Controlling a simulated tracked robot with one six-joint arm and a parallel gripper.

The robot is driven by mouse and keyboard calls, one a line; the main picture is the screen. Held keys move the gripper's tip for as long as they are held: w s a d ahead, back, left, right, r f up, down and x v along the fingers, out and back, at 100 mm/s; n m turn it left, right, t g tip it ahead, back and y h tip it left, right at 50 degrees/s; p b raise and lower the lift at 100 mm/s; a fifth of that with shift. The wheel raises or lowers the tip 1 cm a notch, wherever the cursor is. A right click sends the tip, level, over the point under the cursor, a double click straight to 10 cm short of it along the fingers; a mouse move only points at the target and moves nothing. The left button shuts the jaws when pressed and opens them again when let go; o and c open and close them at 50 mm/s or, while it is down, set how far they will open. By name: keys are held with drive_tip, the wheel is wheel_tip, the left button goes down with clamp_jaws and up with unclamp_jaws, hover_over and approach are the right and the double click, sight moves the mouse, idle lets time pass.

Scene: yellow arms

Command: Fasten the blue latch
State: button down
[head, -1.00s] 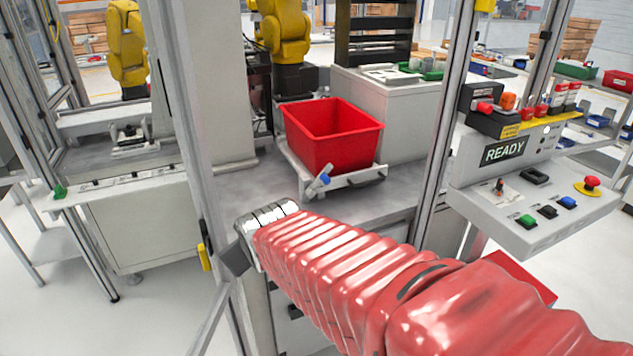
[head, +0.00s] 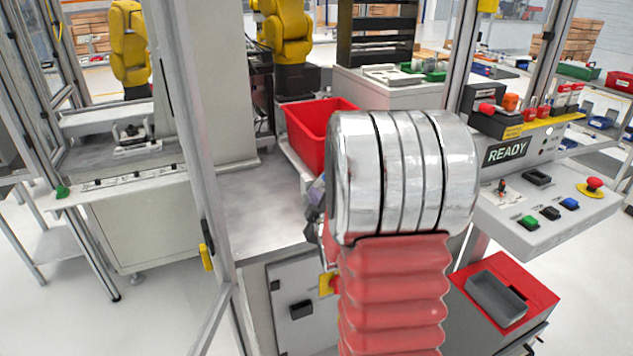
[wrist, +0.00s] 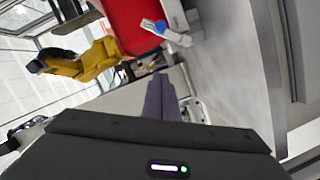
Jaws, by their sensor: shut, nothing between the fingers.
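The blue latch (wrist: 160,27) shows in the wrist view near the top middle. It has a blue part and a pale lever, beside the red bin (wrist: 124,22). My gripper (wrist: 158,82) is shut and empty, its two purple-grey fingers together below the latch in the picture and apart from it in that view. In the head view my silver wrist and red sleeve cover the right part of the bin (head: 305,125). A small purple-grey patch shows beside my wrist there; I cannot tell whether it is latch or finger.
A frame post (head: 200,150) stands left of my arm, with a yellow handle (head: 207,257) low on it. The READY control panel (head: 545,200) is on the right. The grey worktop (head: 250,205) is bare left of my wrist. Yellow robot arms (head: 130,45) stand behind.

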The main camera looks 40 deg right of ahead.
sight(321, 183)
drive_tip(key=shift+s+d+f+h, duration=0.15)
drive_tip(key=shift+d+h, duration=0.15)
drive_tip(key=shift+d, duration=0.25)
drive_tip(key=w+d+f, duration=0.3)
drive_tip(key=w+d, duration=0.4)
drive_tip(key=d, duration=0.1)
drive_tip(key=shift+w, duration=0.35)
drive_tip(key=shift+d, duration=0.1)
drive_tip(key=shift+w+a, duration=0.2)
idle(0.4)
